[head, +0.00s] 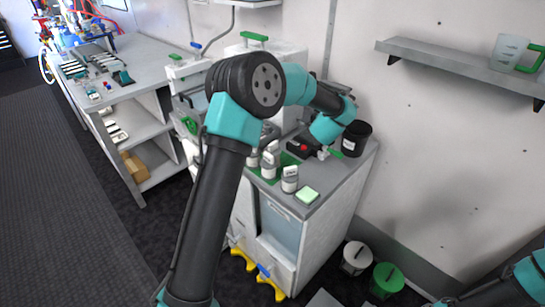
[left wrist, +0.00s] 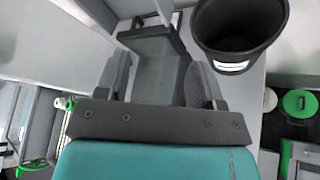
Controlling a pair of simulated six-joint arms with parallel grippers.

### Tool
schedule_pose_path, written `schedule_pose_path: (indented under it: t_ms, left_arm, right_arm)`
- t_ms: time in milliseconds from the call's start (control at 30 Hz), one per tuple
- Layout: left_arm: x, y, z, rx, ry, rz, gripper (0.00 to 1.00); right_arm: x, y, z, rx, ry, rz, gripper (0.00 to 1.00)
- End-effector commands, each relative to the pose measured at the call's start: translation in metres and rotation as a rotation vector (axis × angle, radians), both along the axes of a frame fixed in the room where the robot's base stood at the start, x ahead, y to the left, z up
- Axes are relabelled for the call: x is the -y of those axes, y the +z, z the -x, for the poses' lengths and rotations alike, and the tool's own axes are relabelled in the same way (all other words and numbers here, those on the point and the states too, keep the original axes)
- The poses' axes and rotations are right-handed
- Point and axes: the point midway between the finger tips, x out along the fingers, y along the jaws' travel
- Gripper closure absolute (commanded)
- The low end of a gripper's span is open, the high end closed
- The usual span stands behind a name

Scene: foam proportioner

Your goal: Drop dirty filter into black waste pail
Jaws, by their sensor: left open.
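The black waste pail (head: 355,138) stands upright at the back right corner of the grey-topped cabinet (head: 335,185). In the left wrist view the pail (left wrist: 240,28) is up and right of my left gripper (left wrist: 158,75), with a dark interior and no contents that I can make out. My left gripper is open, its two grey fingers spread apart. A dark grey, framed box-like thing (left wrist: 155,65) shows between and beyond the fingers; I cannot tell whether it is the dirty filter. In the head view my left arm hides much of the cabinet top and the gripper.
Several white-capped bottles (head: 289,178) and a pale green pad (head: 307,195) are on the cabinet's front part. A green-lidded bin (head: 388,277) and a white-lidded bin (head: 357,256) stand on the floor to the right. A wall shelf (head: 455,66) holds a jug (head: 508,53).

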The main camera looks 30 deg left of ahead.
Motion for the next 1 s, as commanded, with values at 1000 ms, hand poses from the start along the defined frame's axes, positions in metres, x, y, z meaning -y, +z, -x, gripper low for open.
schedule_pose_path:
  t_ms: [1000]
  left_arm:
    - [-0.022, -0.031, 0.184, 0.519, 1.348, 0.471, 0.38]
  right_arm:
    - [0.000, 0.000, 0.000, 0.000, 0.000, 0.000, 0.57]
